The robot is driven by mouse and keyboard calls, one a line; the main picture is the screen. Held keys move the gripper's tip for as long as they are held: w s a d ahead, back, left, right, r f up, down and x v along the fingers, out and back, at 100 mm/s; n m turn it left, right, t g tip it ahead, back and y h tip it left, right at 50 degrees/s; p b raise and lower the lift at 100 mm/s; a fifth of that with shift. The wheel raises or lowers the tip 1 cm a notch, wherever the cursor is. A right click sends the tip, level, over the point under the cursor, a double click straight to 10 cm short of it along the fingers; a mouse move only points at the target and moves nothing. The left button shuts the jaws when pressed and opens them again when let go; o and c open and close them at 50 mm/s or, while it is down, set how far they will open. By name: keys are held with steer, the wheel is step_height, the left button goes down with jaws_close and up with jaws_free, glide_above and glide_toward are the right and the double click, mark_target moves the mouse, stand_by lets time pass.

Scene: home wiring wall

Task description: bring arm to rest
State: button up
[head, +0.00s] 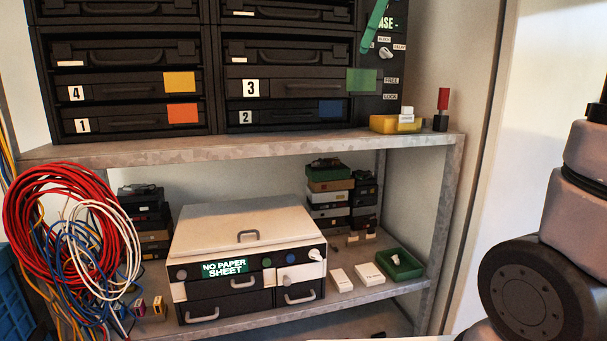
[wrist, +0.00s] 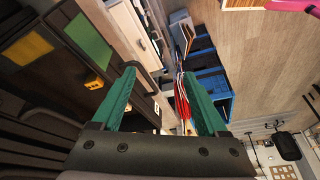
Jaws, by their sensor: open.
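My gripper (wrist: 159,73) shows in the wrist view with its two green fingers spread apart. Nothing is held between them; floor and distant items show through the gap. My grey arm (head: 570,240) stands at the right edge of the head view, beside the shelf unit. A slanted green bar (head: 374,25) shows at the top of the head view, in front of the dark panel; I cannot tell whether it is one of my fingers or a lever. In the wrist view, dark drawers with green (wrist: 88,40) and yellow labels lie left of the fingers.
A metal shelf (head: 260,148) carries numbered dark drawers (head: 285,87) and a yellow block (head: 396,124). Below stand a white-topped box (head: 245,225) reading "NO PAPER SHEET" and a green tray (head: 400,265). Coiled cables (head: 60,225) hang left. Wooden floor (wrist: 265,60) is open in the wrist view.

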steer(key=s+d+f+m+t+h, duration=0.1)
steer(key=s+d+f+m+t, duration=0.2)
steer(key=s+d+f+m, duration=0.2)
steer(key=s+d+f+m+t+h, duration=0.1)
steer(key=s+d+f+m+t, duration=0.2)
steer(key=f+m, duration=0.8)
steer(key=s+d+m, duration=0.2)
steer(key=d+m, duration=0.2)
steer(key=shift+s+t, duration=0.3)
steer(key=shift+t, duration=0.1)
steer(key=shift+f, duration=0.1)
